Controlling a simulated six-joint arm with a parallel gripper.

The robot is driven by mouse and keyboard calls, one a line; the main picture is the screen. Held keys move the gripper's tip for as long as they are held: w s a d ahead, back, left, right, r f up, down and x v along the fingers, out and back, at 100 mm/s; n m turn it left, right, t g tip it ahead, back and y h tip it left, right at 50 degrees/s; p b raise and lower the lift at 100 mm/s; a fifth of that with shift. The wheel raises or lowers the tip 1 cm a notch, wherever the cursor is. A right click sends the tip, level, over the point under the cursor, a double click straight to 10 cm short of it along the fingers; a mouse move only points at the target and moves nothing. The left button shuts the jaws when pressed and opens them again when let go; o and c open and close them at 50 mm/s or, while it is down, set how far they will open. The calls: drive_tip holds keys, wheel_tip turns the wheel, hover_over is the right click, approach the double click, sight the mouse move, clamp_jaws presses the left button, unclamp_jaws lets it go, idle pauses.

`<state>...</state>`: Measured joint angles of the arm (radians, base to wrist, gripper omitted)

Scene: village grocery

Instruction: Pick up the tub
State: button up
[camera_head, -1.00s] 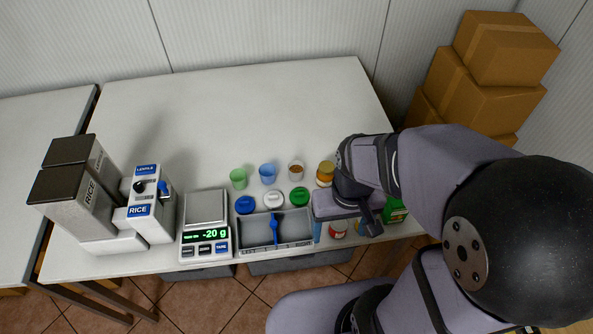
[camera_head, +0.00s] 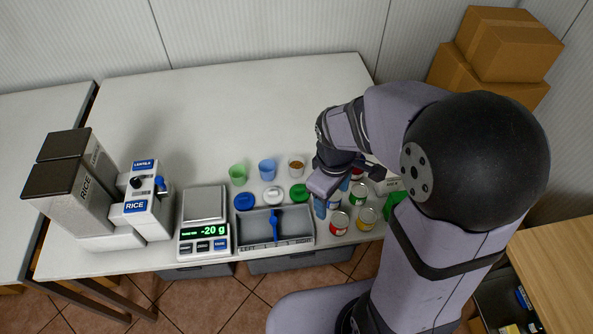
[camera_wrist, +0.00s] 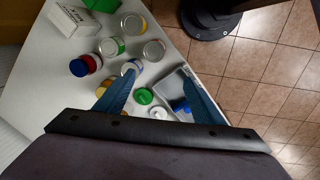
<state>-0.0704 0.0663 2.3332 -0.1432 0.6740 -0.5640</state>
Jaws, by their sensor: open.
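Three small tubs stand in a row on the table in the head view: a green one (camera_head: 238,175), a blue one (camera_head: 267,170) and a pale one (camera_head: 296,168) with brown contents. My gripper (camera_head: 332,197) hangs over the goods right of the tray, pointing down. In the wrist view its two blue fingers (camera_wrist: 158,72) are spread apart with nothing held between them. A can with a pale top (camera_wrist: 130,69) shows near the left fingertip. A yellow-orange container (camera_wrist: 105,86) lies beside the left finger, partly hidden by it. The arm hides part of this group in the head view.
A scale (camera_head: 203,228) reading -20 g and a rice dispenser (camera_head: 149,205) stand left. Several cans (camera_head: 339,223) crowd the right; the table's back is clear.

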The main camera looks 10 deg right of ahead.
drive_tip(key=w+a+f+n+t+b, duration=0.1)
drive_tip(key=w+f+n, duration=0.1)
drive_tip(key=w+n, duration=0.4)
drive_tip(key=w+a+f+n+b, duration=0.2)
drive_tip(key=w+f+n, duration=0.1)
drive_tip(key=w+n, duration=0.3)
drive_tip(key=n+t+h+b, duration=0.1)
drive_tip(key=n+t+b, duration=0.1)
drive_tip(key=n, duration=0.8)
approach(298, 167)
drive_tip(key=shift+p+x, duration=0.85)
drive_tip(key=shift+x, duration=1.9)
drive_tip(key=c, duration=1.1)
